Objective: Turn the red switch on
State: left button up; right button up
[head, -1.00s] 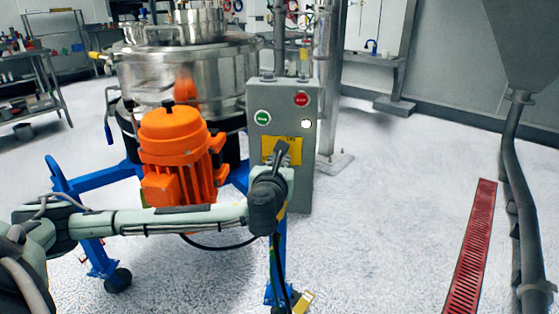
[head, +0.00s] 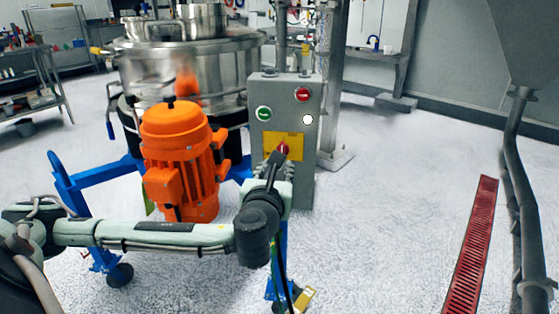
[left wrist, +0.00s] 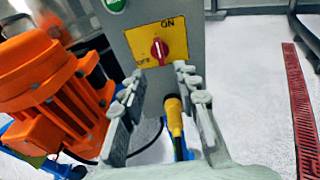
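The red switch (left wrist: 159,50) is a rotary knob on a yellow plate (left wrist: 172,36) marked ON at the top and OFF at the lower left. Its pointer stands about upright. In the head view the red switch (head: 283,149) shows just above my left gripper (head: 275,163). In the left wrist view my left gripper (left wrist: 163,83) has its two fingers spread, with nothing between them. The fingertips are just below the knob in the picture; I cannot tell whether they touch the box. My right gripper is not in view.
The grey control box (head: 281,96) also carries a green button (head: 263,113), a red button (head: 303,94) and a white light (head: 308,119). An orange motor (head: 180,155) stands left of it, on a blue wheeled frame (head: 100,176). Open floor lies to the right, with a red grate (head: 472,245).

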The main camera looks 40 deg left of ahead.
pick_arm(q)
jog(key=v, duration=0.3)
jog(key=shift+s+d, duration=0.15)
jog(key=shift+s, duration=0.2)
dwell(0.4)
